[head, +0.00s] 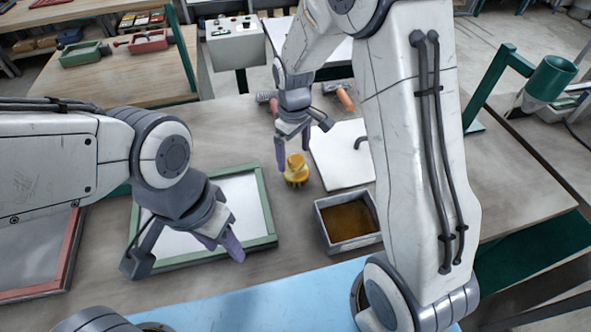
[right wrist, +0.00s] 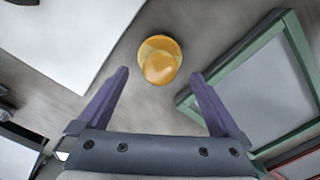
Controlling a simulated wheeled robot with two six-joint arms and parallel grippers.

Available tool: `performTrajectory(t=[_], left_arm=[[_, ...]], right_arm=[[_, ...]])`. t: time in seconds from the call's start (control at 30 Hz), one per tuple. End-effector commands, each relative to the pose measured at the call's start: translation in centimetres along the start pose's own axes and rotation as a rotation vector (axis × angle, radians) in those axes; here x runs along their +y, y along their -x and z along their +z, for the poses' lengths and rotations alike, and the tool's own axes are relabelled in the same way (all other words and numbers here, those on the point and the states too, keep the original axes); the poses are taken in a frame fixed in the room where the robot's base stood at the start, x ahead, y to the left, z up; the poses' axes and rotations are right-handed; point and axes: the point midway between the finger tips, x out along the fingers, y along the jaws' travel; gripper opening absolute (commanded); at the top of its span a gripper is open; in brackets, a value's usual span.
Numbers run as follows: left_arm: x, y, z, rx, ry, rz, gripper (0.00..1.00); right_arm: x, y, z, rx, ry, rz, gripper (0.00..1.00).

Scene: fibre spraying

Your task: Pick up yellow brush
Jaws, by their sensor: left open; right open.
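The yellow brush (head: 296,170) stands upright on the grey table, between the green-framed panel and the white board. In the right wrist view the brush (right wrist: 160,60) is seen from above, just beyond and between the fingertips. My right gripper (head: 293,150) is open above and beside the brush, with nothing between its purple fingers; its jaws (right wrist: 157,80) also show in the wrist view. My left gripper (head: 190,252) is open and empty over the green-framed panel.
A green-framed panel (head: 262,239) lies left of the brush. A white board (head: 335,170) with a dark handle lies to its right. A metal tray (head: 330,235) with brown contents stands in front. Orange-handled tools (head: 345,99) lie behind.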

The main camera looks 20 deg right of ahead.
Motion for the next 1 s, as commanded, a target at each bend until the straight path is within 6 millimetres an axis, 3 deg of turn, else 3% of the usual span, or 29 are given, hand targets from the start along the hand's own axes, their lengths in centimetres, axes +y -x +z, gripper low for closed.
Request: performTrajectory(t=[0.27, 0.53, 0.83, 0.87, 1.0], left_arm=[[0.0, 0.6, 0.0, 0.000, 0.000, 0.000, 0.50], [0.1, 1.6, -0.1, 0.000, 0.000, 0.000, 0.50], [0.1, 1.6, -0.1, 0.000, 0.000, 0.000, 0.50], [0.1, 1.6, -0.1, 0.000, 0.000, 0.000, 0.50], [0.1, 1.6, -0.1, 0.000, 0.000, 0.000, 0.50]], right_arm=[[0.0, -2.4, 0.2, -0.003, -0.003, -0.002, 1.00], [0.1, -6.3, 0.6, -0.003, -0.003, -0.002, 1.00], [0.1, -7.0, 0.5, 0.001, -0.003, 0.000, 1.00], [0.1, -7.0, 0.5, 0.001, -0.003, 0.000, 0.96], [0.1, -7.0, 0.5, 0.001, -0.003, 0.000, 0.43]])
